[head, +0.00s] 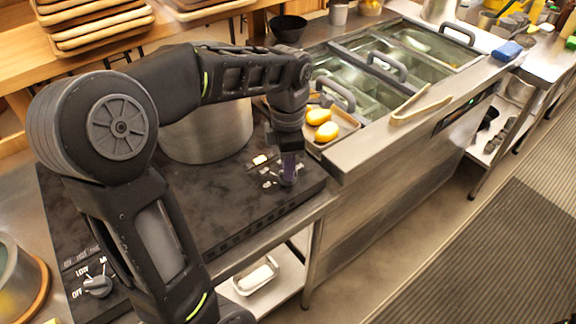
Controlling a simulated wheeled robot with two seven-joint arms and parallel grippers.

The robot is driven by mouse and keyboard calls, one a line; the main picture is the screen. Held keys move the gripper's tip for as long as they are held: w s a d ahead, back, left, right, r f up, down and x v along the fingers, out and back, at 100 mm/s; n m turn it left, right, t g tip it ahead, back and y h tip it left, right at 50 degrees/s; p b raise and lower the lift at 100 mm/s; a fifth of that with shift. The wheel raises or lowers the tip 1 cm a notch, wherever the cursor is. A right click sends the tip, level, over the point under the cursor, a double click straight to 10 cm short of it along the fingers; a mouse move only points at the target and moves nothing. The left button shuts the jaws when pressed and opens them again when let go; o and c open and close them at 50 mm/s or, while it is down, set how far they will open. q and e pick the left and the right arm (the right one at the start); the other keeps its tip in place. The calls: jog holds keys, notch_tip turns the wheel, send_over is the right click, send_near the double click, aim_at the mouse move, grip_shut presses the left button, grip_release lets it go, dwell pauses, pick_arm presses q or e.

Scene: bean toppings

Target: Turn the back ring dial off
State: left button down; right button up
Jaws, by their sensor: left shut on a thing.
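A grey dial (97,284) sits on the black stove (215,232) at the lower left, with OFF and LOW marked beside it. My left gripper (288,178) points down at the stove's right front corner, next to white markings. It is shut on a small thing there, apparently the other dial. The fingers hide most of that dial, so its setting does not show. Which dial is the back ring's cannot be read here. My right gripper is not in view.
A large metal pot (206,137) stands on the stove behind my left arm. A tray (345,122) with yellow-orange food lies right of the gripper. A counter with metal bins (355,75) extends to the right. A white container (257,278) is on the shelf below.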

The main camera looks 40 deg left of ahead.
pick_arm(q)
jog(key=shift+n, duration=0.6)
jog(key=shift+r, duration=0.1)
jog(key=c, duration=1.4)
grip_release()
notch_tip(320, 180, up, 8)
jog(key=shift+f, duration=0.15)
